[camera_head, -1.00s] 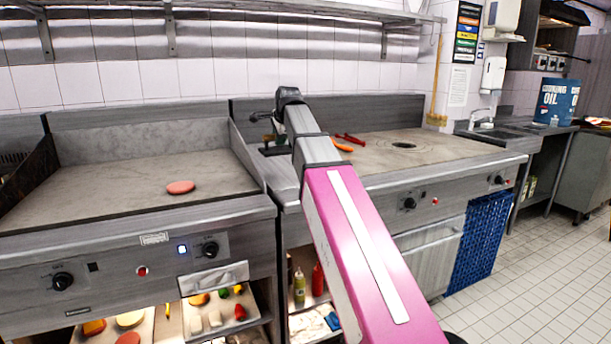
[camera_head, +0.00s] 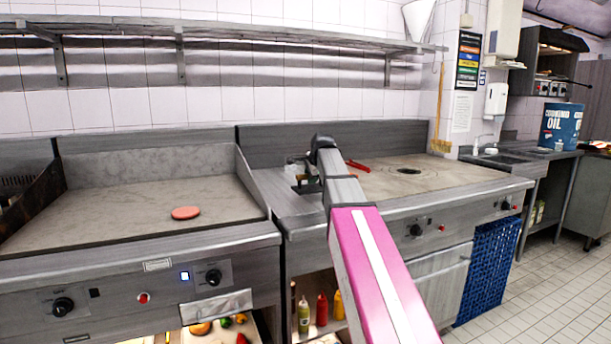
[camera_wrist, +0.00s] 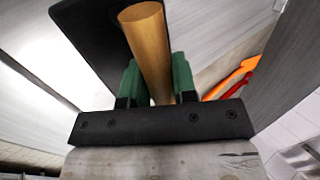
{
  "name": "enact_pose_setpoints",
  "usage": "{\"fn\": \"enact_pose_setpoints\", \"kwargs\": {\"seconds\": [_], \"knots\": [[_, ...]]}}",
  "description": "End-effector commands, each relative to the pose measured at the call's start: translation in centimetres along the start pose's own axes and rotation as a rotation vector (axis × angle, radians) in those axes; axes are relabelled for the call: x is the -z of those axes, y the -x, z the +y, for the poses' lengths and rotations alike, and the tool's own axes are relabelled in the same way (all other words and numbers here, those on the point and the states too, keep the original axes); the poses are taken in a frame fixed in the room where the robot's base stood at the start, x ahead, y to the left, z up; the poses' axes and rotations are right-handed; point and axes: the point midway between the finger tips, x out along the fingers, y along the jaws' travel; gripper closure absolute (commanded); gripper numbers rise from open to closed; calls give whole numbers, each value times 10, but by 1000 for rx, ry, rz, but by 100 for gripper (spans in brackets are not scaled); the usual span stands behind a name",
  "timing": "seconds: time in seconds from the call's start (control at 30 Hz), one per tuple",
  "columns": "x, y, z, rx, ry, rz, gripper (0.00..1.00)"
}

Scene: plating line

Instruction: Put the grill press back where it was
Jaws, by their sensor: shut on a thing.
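The grill press shows in the wrist view as a flat black plate (camera_wrist: 88,38) with a wooden cylinder handle (camera_wrist: 147,45). My gripper (camera_wrist: 157,82) has its green fingers shut on either side of that handle. The plate lies beyond the fingers, close to a grey metal surface; I cannot tell if it touches. In the head view my pink arm reaches over the counter between the left griddle (camera_head: 110,210) and the right cooktop (camera_head: 440,177). There my arm hides most of the gripper and press.
A reddish patty (camera_head: 185,212) lies on the left griddle. A red tool (camera_head: 358,166) lies on the cooktop, and an orange tool (camera_wrist: 222,88) shows in the wrist view. A wall shelf (camera_head: 280,40) runs above. Squeeze bottles (camera_head: 322,309) stand below the counter.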

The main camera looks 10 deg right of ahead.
Motion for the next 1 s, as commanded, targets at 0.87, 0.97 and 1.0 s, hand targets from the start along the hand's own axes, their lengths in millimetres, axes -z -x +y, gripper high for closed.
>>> {"fn": "enact_pose_setpoints", "kwargs": {"seconds": [0.87, 0.97, 1.0], "knots": [[1, -35, 23, 2, -1, 0, 100], [1, -36, 24, 0, 0, 0, 49], [1, -36, 24, 0, 0, 0, 49]]}}
